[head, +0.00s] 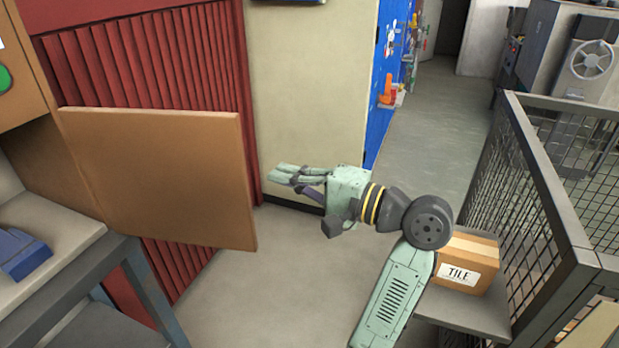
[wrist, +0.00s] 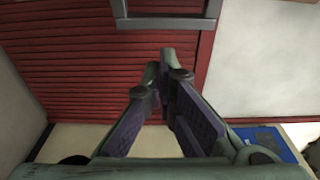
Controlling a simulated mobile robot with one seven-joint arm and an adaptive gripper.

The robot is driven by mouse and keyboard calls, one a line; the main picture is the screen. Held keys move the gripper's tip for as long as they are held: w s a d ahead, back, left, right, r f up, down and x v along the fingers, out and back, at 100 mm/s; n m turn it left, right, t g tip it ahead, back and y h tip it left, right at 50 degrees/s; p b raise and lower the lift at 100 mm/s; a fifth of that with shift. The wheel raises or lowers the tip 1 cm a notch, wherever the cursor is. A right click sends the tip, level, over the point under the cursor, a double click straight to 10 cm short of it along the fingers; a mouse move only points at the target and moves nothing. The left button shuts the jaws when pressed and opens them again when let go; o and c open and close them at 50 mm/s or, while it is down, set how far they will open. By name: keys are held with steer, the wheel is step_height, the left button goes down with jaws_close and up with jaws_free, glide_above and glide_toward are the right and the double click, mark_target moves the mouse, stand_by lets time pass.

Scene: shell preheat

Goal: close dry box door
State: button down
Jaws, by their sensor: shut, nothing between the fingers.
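The dry box door (head: 160,180) is an orange-brown panel in the head view. It stands open, swung out from the brown box (head: 45,150) at the left edge, above the bench. My gripper (head: 275,172) is to the right of the door's free edge, with a visible gap between them, and its fingers point left. In the wrist view the fingertips (wrist: 168,60) meet and hold nothing. The wrist view shows no clear part of the door. Most of the box's inside is out of view.
A grey bench (head: 110,250) with a blue item (head: 22,253) stands below the door. Red corrugated panelling (head: 190,60) is behind it. The floor between bench and carton is clear.

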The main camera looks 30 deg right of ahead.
steer(key=shift+s+a+p, duration=0.25)
steer(key=shift+a+p, duration=0.15)
steer(key=shift+a, duration=0.55)
steer(key=shift+s+a+p, duration=0.2)
steer(key=shift+a+p, duration=0.15)
steer(key=shift+a, duration=0.6)
steer(key=shift+a, duration=0.1)
